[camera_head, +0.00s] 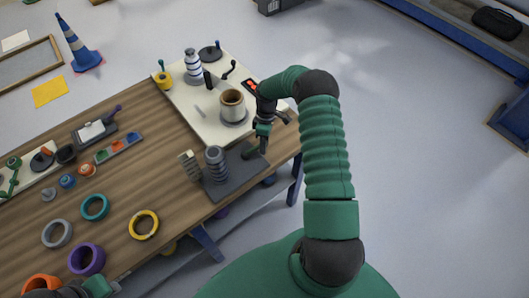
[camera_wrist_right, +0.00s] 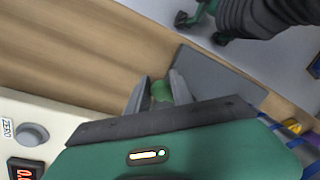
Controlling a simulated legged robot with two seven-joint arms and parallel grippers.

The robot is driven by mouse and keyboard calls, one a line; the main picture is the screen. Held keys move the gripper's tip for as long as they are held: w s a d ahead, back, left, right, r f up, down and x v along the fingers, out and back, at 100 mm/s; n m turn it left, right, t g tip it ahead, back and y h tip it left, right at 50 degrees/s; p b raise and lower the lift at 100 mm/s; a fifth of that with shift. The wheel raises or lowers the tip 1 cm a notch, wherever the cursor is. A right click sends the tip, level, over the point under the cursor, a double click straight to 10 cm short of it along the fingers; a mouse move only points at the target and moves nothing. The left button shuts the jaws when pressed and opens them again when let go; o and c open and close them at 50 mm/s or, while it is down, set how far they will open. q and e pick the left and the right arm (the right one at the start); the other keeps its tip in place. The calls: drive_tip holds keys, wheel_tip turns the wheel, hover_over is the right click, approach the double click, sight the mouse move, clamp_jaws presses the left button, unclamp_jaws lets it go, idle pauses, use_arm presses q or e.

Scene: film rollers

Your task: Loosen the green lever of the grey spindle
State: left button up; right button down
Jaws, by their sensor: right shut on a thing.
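The grey spindle (camera_head: 215,167) is a ribbed upright post on a dark grey base plate (camera_head: 222,188) near the table's front edge. Its green lever (camera_head: 249,151) sits on the right part of the plate. My right gripper (camera_head: 261,148) reaches down to the lever from above. In the right wrist view the two fingers of this gripper (camera_wrist_right: 161,92) are shut on the green lever (camera_wrist_right: 162,89), mostly hidden between them. The grey plate also shows there (camera_wrist_right: 218,72). Part of my left gripper (camera_head: 62,291) shows at the bottom left; its fingers are unclear.
A white panel (camera_head: 205,112) behind the spindle carries a brown-and-white roller (camera_head: 232,106) and a striped post (camera_head: 193,66). Yellow (camera_head: 144,224), purple (camera_head: 87,260), teal and grey rings lie on the table at the left. A ridged beige block (camera_head: 190,165) stands left of the spindle.

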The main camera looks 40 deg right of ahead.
drive_tip(key=shift+w+d+n+b, duration=0.15)
drive_tip(key=shift+w+n+b, duration=0.35)
drive_tip(key=shift+n, duration=0.1)
drive_tip(key=shift+w+d+n+b, duration=0.15)
drive_tip(key=shift+w+n+b, duration=0.25)
drive_tip(key=shift+n, duration=0.2)
drive_tip(key=shift+w+r, duration=0.1)
drive_tip(key=c, duration=1.1)
unclamp_jaws()
drive_tip(key=shift+a, duration=0.1)
drive_tip(key=shift+c, duration=0.2)
wheel_tip(320, 180, up, 16)
drive_tip(key=w+d+b, duration=0.1)
drive_tip(key=w+d, duration=0.1)
drive_tip(key=shift+w+d+r, duration=0.15)
drive_tip(key=shift+d, duration=0.05)
